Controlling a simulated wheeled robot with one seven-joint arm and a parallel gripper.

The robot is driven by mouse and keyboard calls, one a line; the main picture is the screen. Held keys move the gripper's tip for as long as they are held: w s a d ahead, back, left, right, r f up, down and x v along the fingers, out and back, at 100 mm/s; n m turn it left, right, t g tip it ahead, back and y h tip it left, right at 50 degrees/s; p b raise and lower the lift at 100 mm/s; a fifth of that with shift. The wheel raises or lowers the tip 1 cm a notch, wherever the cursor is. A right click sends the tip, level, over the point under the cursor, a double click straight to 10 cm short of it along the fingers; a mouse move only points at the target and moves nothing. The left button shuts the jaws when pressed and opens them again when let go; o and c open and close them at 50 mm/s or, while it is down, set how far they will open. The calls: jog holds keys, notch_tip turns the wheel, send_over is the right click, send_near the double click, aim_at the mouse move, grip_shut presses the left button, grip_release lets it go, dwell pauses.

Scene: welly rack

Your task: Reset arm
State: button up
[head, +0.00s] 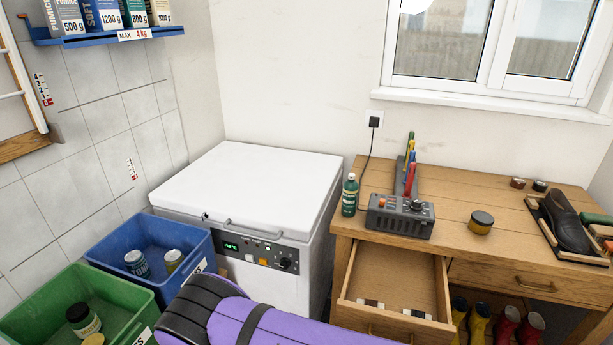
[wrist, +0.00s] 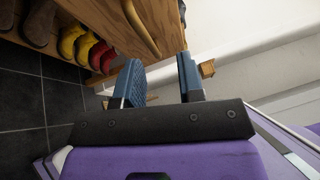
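My gripper (wrist: 160,78) shows in the wrist view with its two blue-padded fingers apart and nothing between them. It is close to the wooden desk front, where a curved handle (wrist: 140,25) shows just beyond the fingers. In the head view my purple arm fills the bottom middle, and the gripper itself is not visible there.
The wooden desk (head: 463,200) has an open drawer (head: 395,275) holding small items. Yellow wellies (head: 478,322) and red wellies (head: 507,322) stand below. A white chest freezer (head: 250,185), a blue crate (head: 190,235) and a green crate (head: 35,315) are at left.

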jog(key=w+d+r+m+g+y, duration=0.25)
jog(key=r+m+g, duration=0.55)
jog(key=r+m, duration=0.6)
jog(key=w+d+r+m+g+y, duration=0.1)
jog(key=w+r+m+g+y, duration=0.15)
jog(key=r+m+g, duration=0.8)
jog(key=s+d+r+m+t+y, duration=0.3)
jog(key=r+m, duration=0.3)
jog(key=r, duration=0.4)
jog(key=s+d+r+m+t+y, duration=0.3)
jog(key=s+r+m, duration=0.3)
jog(key=r, duration=0.4)
jog(key=s+d+r+m+t+y, duration=0.3)
jog(key=s+r+m+t, duration=0.1)
jog(key=r, duration=0.6)
jog(key=shift+s+d+r+m+t+y, duration=0.3)
jog(key=shift+s+m, duration=0.25)
jog(key=shift+m, duration=0.4)
